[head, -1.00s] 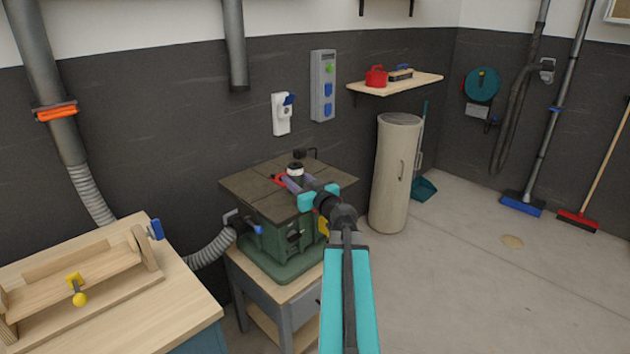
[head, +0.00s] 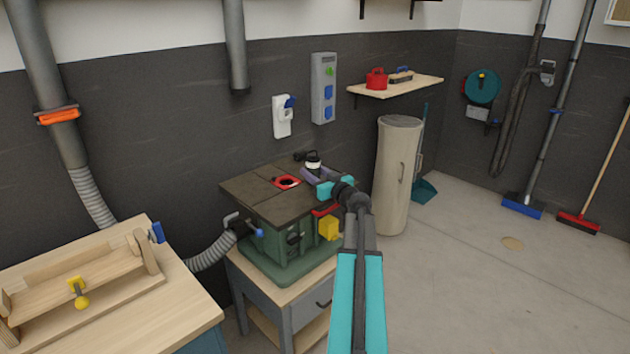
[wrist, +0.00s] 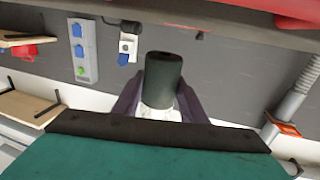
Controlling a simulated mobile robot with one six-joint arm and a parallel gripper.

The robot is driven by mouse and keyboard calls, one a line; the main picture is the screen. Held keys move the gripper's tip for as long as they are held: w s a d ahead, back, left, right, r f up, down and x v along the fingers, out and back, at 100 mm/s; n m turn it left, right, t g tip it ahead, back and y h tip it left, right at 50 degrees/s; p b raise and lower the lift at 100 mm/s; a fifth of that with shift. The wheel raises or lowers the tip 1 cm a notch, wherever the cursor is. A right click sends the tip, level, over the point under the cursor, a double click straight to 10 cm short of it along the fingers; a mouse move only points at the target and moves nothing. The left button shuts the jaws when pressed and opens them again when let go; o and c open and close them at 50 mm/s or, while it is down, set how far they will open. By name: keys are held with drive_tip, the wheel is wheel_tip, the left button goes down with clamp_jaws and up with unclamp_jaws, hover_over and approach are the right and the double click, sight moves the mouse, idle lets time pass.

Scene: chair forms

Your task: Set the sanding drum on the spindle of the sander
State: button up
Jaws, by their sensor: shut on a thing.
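The sanding drum, a dark cylinder with a white end (wrist: 163,80), is between the two purple-grey fingers of my gripper (wrist: 158,103) in the wrist view. In the head view the drum (head: 313,162) shows black and white above my gripper (head: 315,175), which is shut on it near the right side of the sander's table. The green sander (head: 285,238) has a dark square top (head: 250,188) with a red ring (head: 287,182) around its opening. A small pale spot shows inside the ring; the spindle is too small to make out clearly. The drum is apart from the ring, to its right.
The sander stands on a grey cabinet (head: 275,315). A wooden bench with a jig (head: 165,285) is at the left. A beige cylinder (head: 396,180) stands behind at the right, below a wall shelf (head: 415,86).

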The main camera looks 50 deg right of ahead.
drive_tip(key=shift+d, duration=0.15)
drive_tip(key=shift+w+d, duration=0.15)
drive_tip(key=shift+d, duration=0.35)
drive_tip(key=shift+a+f, duration=0.15)
drive_tip(key=shift+f, duration=1.65)
drive_tip(key=o, duration=1.2)
drive_tip(key=shift+f, duration=0.15)
drive_tip(key=shift+c, duration=0.2)
